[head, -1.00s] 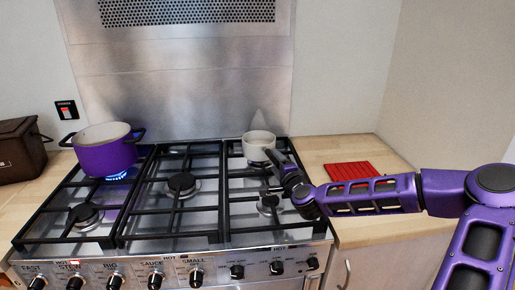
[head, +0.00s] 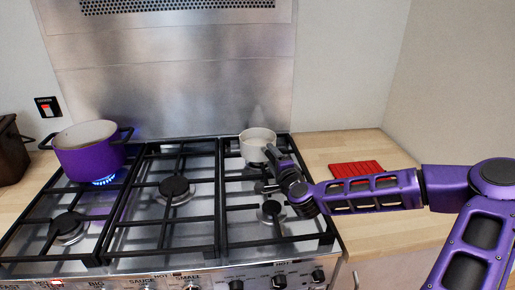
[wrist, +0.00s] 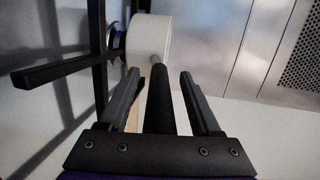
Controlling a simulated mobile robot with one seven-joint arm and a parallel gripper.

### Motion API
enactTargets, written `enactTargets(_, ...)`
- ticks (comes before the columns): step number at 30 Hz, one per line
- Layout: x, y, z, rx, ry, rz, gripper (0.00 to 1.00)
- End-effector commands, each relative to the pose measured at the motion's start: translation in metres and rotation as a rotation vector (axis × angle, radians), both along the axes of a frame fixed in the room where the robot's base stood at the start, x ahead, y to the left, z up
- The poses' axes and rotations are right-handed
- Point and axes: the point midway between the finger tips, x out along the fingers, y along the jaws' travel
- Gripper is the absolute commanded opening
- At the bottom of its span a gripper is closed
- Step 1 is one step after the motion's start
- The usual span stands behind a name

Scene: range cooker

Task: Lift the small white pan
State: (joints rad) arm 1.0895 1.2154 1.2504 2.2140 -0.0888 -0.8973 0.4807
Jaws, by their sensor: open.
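The small white pan (head: 257,146) stands on the back right burner of the cooker in the head view. It also shows in the wrist view (wrist: 148,38), beyond my fingertips, with its dark handle (wrist: 160,105) pointing back toward my gripper. My gripper (head: 273,158) is at the pan's front right side. In the wrist view my gripper (wrist: 160,74) is open, with one finger on each side of the handle. I see gaps between the handle and the fingers. In the head view, my gripper hides most of the handle.
A purple pot (head: 90,150) sits over a lit blue flame at the back left. Black grates (head: 172,215) cover the hob. A steel splashback (head: 175,95) rises behind.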

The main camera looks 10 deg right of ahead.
Motion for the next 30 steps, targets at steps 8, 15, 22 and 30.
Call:
enactTargets(8,-0.0008,-0.0002,-0.0002,0.0,0.0,-0.001,0.65)
enactTargets(15,-0.0006,-0.0003,-0.0002,0.0,0.0,-0.001,0.25)
enactTargets(22,-0.0006,-0.0004,-0.0002,0.0,0.0,-0.001,0.0)
enactTargets(30,-0.0005,-0.0005,-0.0001,0.0,0.0,-0.001,0.0)
